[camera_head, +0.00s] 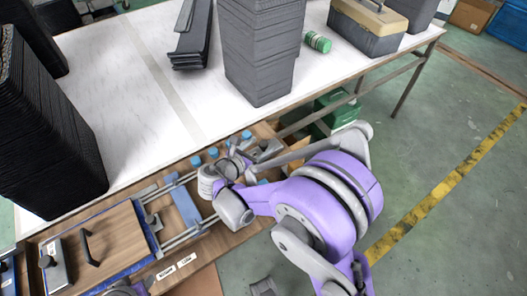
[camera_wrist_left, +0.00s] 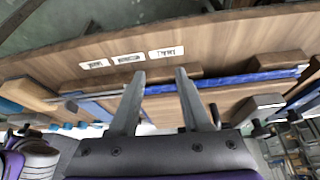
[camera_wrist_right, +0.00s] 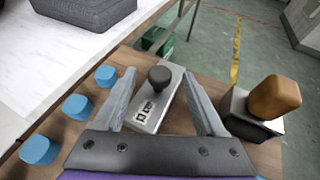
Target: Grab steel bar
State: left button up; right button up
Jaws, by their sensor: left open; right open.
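In the right wrist view a grey steel bar (camera_wrist_right: 150,118) with a round black knob (camera_wrist_right: 160,77) and a small printed label lies on the wooden worktop. My right gripper (camera_wrist_right: 162,74) is open, with its fingers on either side of the bar and knob. I cannot tell whether they touch it. In the head view the bar (camera_head: 268,148) is small and partly hidden by my right arm. My left gripper (camera_wrist_left: 160,73) is open and empty above the wooden panel edge in the left wrist view. In the head view only its purple wrist part shows at the bottom.
Several blue caps (camera_wrist_right: 77,106) stand left of the bar. A block with a brown wooden knob (camera_wrist_right: 275,97) stands close on its right. A wooden panel with a black handle (camera_head: 87,248) lies at lower left. Stacks of black trays (camera_head: 262,50) stand on the white table.

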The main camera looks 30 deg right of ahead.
aim_at(266, 142)
jog(key=x, duration=0.6)
jog(key=shift+a, duration=0.1)
grip_shut()
